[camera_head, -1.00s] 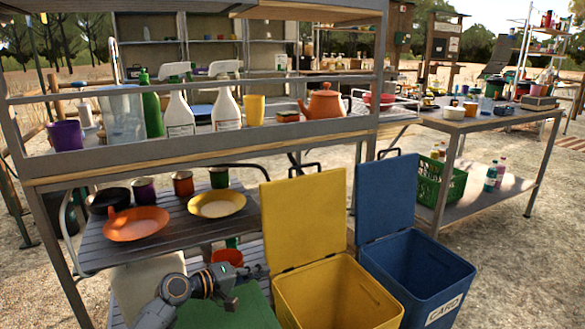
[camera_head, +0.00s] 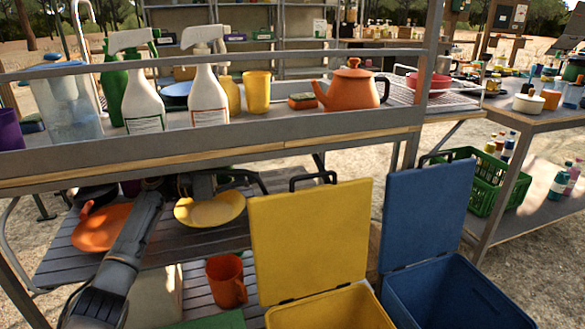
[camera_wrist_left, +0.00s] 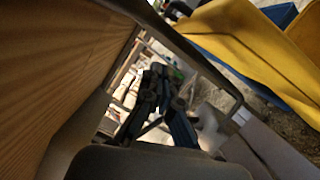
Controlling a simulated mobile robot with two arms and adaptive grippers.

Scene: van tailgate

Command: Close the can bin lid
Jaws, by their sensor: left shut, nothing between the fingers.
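A yellow bin (camera_head: 330,310) stands at the lower middle of the head view with its yellow lid (camera_head: 310,240) upright and open. No label shows on it, so I cannot tell whether it is the can bin. The lid has a black handle (camera_head: 313,180) on its top edge. My left gripper (camera_head: 240,181) is shut and empty, left of the lid's upper part and under the shelf. Its tips are hard to separate from a dark bar there. The wrist view shows its dark fingers (camera_wrist_left: 155,105) and the yellow lid (camera_wrist_left: 240,45). My right gripper is out of view.
A blue bin (camera_head: 450,295) with its lid (camera_head: 425,215) open stands to the right. A shelf board (camera_head: 220,150) with bottles and a teapot (camera_head: 352,86) runs above my gripper. Plates (camera_head: 212,209) and an orange mug (camera_head: 226,280) sit below. A green surface (camera_head: 215,321) shows at the bottom.

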